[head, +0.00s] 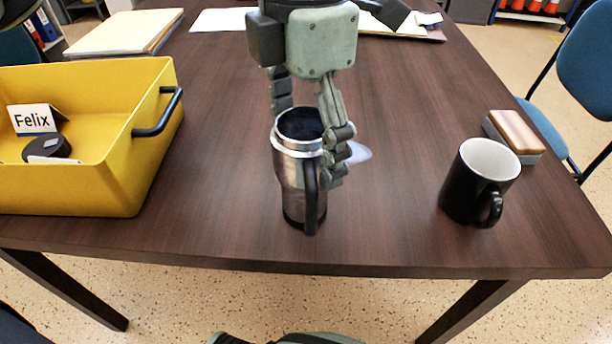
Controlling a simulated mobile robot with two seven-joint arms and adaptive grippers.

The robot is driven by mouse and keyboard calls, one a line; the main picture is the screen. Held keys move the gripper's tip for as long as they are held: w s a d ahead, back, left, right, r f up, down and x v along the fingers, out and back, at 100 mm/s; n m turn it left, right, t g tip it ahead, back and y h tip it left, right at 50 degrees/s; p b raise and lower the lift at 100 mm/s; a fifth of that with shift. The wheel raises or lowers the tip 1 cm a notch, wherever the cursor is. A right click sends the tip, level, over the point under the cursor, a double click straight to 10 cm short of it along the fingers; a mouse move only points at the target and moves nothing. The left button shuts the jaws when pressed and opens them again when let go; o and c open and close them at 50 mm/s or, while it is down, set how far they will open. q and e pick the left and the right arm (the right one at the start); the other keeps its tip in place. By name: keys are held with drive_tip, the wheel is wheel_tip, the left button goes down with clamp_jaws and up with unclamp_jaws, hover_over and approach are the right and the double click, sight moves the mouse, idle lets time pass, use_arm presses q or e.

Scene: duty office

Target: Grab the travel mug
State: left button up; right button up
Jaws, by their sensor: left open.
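The travel mug (292,172) stands upright near the front edge of the table, in the middle of the head view. It is silver with a dark open top, a dark base and a black handle facing me. My left gripper (312,140) reaches down over it from above and is open. One finger shows at the mug's far left, its tip hidden behind the rim. The other finger is at the right side, close to the handle. I cannot tell whether either finger touches the mug. My right gripper is not in view.
A yellow crate (90,190) with a Felix name card (32,119) and a black round item (47,148) stands at left. A black mug (462,205) and a wood-topped eraser (514,133) are at right. Papers (125,32) lie at the back. The tabletop (395,130) right of the gripper is clear.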

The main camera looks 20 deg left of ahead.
use_arm(q)
wheel_tip(320, 180, down, 2)
drive_tip(key=shift+f, duration=0.1)
drive_tip(key=c, duration=1.4)
drive_tip(key=shift+c, duration=0.6)
